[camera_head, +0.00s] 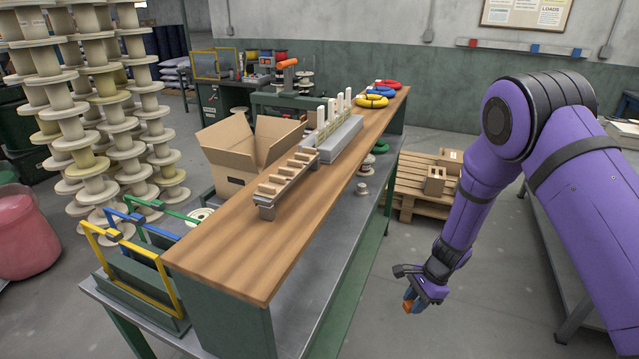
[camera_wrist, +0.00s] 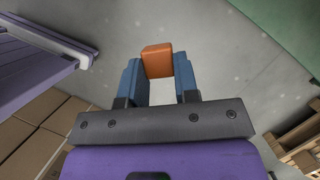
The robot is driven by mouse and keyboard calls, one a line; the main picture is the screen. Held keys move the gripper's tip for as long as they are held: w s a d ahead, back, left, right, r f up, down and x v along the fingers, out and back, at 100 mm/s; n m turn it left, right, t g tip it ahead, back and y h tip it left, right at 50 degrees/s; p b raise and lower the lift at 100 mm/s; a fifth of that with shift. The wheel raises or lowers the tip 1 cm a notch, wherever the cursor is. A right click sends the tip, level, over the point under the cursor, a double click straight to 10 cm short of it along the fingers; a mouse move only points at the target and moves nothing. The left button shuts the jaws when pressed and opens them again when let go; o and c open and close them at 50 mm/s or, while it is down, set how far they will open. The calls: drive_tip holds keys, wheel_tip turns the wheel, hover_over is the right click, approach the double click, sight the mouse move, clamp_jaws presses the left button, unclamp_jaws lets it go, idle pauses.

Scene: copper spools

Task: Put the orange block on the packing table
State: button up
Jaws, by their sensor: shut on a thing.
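My gripper (camera_head: 411,297) hangs low over the open floor, to the right of the long bench. Its two blue fingers (camera_wrist: 159,72) are shut on the orange block (camera_wrist: 157,61), which sticks out past the fingertips in the wrist view. In the head view the block (camera_head: 407,305) shows as a small orange patch at the fingertips, mostly hidden by them. A long wooden-topped table (camera_head: 230,262) stands left of my gripper, apart from it and higher. I cannot tell for sure whether this is the packing table.
The wooden top bears a slotted wooden rack (camera_head: 268,212), a grey base with white posts (camera_head: 342,140) and coloured rings (camera_head: 372,101). An open cardboard box (camera_head: 228,172) stands beside it. A pallet with boxes (camera_head: 408,190) lies behind my gripper. The near wooden top is bare.

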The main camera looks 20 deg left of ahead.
sight(324, 268)
drive_tip(key=s+a+r+m+t, duration=0.2)
drive_tip(key=a+m, duration=0.4)
drive_tip(key=a, duration=0.4)
drive_tip(key=s+a+r+m+t, duration=0.2)
drive_tip(key=a+m, duration=0.4)
drive_tip(key=a, duration=0.4)
drive_tip(key=shift+s+a+r+t, duration=0.3)
drive_tip(key=shift+s+a+r, duration=0.1)
drive_tip(key=shift+s+r, duration=0.4)
drive_tip(key=w+a, duration=0.1)
drive_tip(key=w, duration=0.2)
drive_tip(key=w+a, duration=0.2)
drive_tip(key=w, duration=0.2)
drive_tip(key=w+a+f, duration=0.1)
drive_tip(key=w+a, duration=0.1)
drive_tip(key=w, duration=0.2)
drive_tip(key=shift+f, duration=1.8)
drive_tip(key=o, duration=0.9)
drive_tip(key=shift+f, duration=0.1)
